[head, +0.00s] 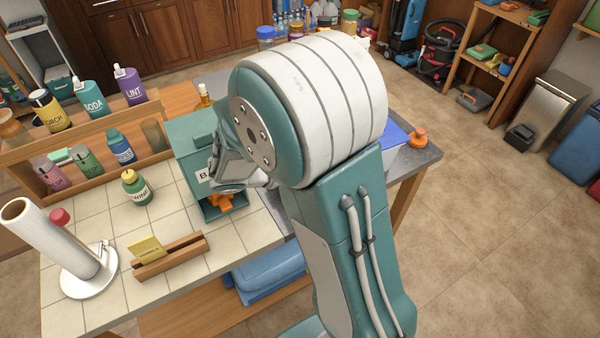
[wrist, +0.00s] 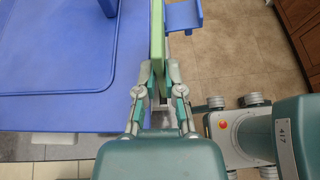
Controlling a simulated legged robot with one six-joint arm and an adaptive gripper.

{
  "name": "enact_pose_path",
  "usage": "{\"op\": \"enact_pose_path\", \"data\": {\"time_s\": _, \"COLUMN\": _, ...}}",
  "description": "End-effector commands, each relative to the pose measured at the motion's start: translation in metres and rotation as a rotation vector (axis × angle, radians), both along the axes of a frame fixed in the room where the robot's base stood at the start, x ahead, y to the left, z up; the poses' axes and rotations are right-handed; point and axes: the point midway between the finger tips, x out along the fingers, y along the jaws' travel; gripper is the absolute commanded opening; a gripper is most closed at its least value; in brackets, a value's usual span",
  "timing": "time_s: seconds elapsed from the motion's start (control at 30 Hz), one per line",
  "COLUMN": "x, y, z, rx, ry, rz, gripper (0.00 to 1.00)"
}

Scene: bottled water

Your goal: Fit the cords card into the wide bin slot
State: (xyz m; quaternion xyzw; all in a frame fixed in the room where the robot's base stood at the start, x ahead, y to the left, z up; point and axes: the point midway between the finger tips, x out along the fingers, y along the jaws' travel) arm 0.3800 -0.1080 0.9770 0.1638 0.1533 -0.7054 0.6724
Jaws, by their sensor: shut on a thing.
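In the wrist view, my gripper (wrist: 158,88) is shut on a thin green card (wrist: 158,35), seen edge-on. The card runs up from the fingers past the top of the view. Its print is not visible, so I cannot tell whether it is the cords card. A large blue rimmed surface (wrist: 60,100) lies to its left, and a small blue bracket-like part (wrist: 184,15) is close on its right. I cannot tell whether the card touches either, and no wide slot is identifiable. In the head view my arm hides the held card.
In the head view, a teal box (head: 190,133) with an orange piece (head: 220,203) at its front stands on the tiled counter (head: 235,238). A wooden holder (head: 168,258) carries a yellow card (head: 147,248). Bottles and a paper roll (head: 48,238) stand left.

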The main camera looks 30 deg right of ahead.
Motion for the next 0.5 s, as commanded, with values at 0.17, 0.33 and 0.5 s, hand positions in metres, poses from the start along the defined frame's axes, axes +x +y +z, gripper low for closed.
{"op": "enact_pose_path", "data": {"time_s": 0.17, "x": -0.005, "y": 0.000, "z": -0.029, "rx": 0.001, "ry": 0.008, "rz": 0.004, "gripper": 0.00}}
{"op": "enact_pose_path", "data": {"time_s": 0.33, "x": -0.007, "y": 0.000, "z": -0.034, "rx": 0.005, "ry": 0.007, "rz": 0.005, "gripper": 0.00}}
{"op": "enact_pose_path", "data": {"time_s": 0.5, "x": -0.006, "y": -0.001, "z": -0.034, "rx": 0.006, "ry": 0.008, "rz": 0.005, "gripper": 0.44}}
